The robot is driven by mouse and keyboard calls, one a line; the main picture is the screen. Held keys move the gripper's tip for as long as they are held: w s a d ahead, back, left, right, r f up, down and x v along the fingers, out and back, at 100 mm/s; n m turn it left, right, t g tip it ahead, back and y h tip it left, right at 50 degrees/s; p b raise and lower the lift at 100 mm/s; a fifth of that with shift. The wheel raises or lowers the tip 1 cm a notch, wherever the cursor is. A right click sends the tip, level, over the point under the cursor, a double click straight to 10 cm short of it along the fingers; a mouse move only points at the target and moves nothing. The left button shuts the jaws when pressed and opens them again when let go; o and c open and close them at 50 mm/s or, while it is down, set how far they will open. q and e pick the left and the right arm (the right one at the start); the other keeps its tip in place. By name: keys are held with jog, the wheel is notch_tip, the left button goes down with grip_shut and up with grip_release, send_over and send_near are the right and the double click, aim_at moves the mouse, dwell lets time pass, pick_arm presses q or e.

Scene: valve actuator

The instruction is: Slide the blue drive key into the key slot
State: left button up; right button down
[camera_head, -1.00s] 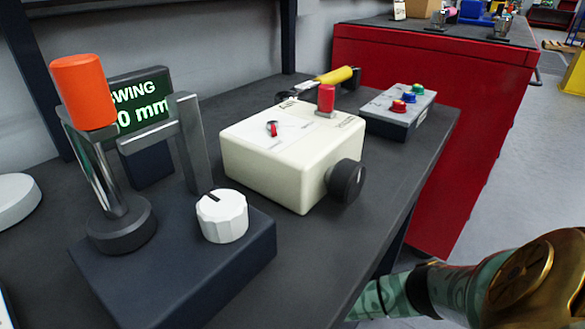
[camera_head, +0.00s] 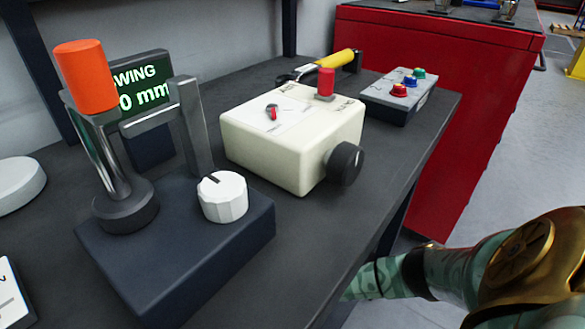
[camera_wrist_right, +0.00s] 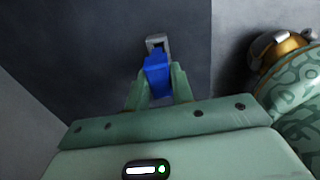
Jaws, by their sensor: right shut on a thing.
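The blue drive key (camera_wrist_right: 157,72) is in the right wrist view, held between the two green fingers of my right gripper (camera_wrist_right: 158,85). My right gripper is shut on it. The far end of the key points at a small grey frame with a dark opening (camera_wrist_right: 158,42), which looks like the key slot, on a dark surface. The key's tip is at the near edge of this frame. I cannot tell whether it touches or has entered. The head view shows my right arm at lower right, but not its gripper or the key. My left gripper is not in view.
On the dark bench stand a dark base with a white knob (camera_head: 223,198) and an orange-topped lever (camera_head: 85,77), a cream box (camera_head: 285,150) with a black side knob, and a grey button box (camera_head: 395,98). A red cabinet (camera_head: 470,90) stands behind at right.

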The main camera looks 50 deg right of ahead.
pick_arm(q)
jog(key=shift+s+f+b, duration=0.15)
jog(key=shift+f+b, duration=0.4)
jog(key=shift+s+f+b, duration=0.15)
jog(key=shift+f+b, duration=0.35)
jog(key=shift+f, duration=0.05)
pick_arm(e)
jog(key=shift+f, duration=1.8)
jog(key=c, duration=1.1)
grip_release()
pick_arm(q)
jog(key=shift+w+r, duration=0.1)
pick_arm(e)
notch_tip(320, 180, up, 4)
jog(key=p, duration=0.2)
jog(key=shift+w+f+p, duration=0.1)
jog(key=shift+w+p, duration=0.05)
jog(key=shift+p, duration=0.25)
notch_tip(320, 180, up, 4)
jog(key=shift+f+p, duration=0.15)
jog(key=shift+p, duration=1.1)
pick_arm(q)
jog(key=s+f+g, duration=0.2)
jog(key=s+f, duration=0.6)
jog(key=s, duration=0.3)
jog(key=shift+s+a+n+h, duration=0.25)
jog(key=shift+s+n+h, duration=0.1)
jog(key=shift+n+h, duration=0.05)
